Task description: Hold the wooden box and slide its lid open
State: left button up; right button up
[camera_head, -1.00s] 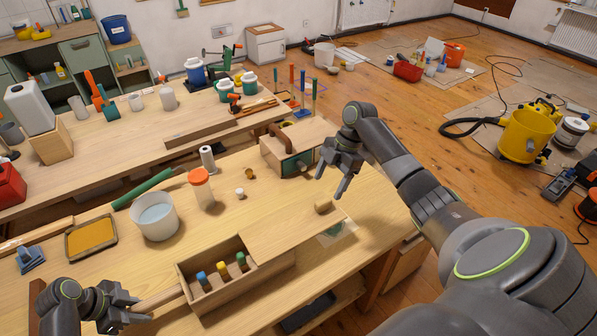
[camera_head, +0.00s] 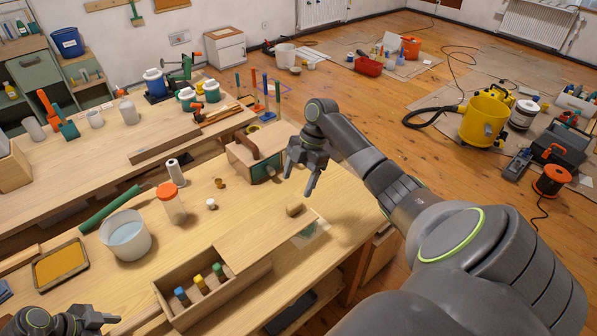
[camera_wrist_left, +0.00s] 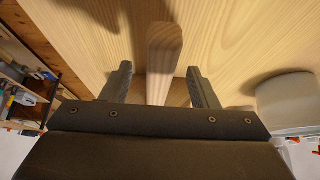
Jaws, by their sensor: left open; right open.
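The wooden box (camera_head: 172,307) lies on the near workbench at the lower middle of the head view. Its lid (camera_head: 255,237) is slid partway off to the right, showing several bottles with blue, yellow and green tops inside. A small wooden knob (camera_head: 294,210) stands on the lid's far end. My right gripper (camera_head: 300,181) is open and empty, just above and beyond the knob. My left gripper (camera_head: 104,323) is open at the box's wooden handle (camera_head: 133,321). In the left wrist view the handle (camera_wrist_left: 164,55) lies between the open fingers, with gaps on both sides.
A white bucket (camera_head: 125,240), an orange-lidded jar (camera_head: 171,206), a paint tray (camera_head: 60,263) and a green roll (camera_head: 108,207) stand left of and behind the box. A toolbox (camera_head: 255,155) stands beyond the lid. The bench's right edge is near the lid.

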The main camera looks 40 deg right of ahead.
pick_arm(q)
jog(key=shift+r+p, duration=2.6)
jog(key=shift+r, duration=0.5)
jog(key=shift+f, duration=0.1)
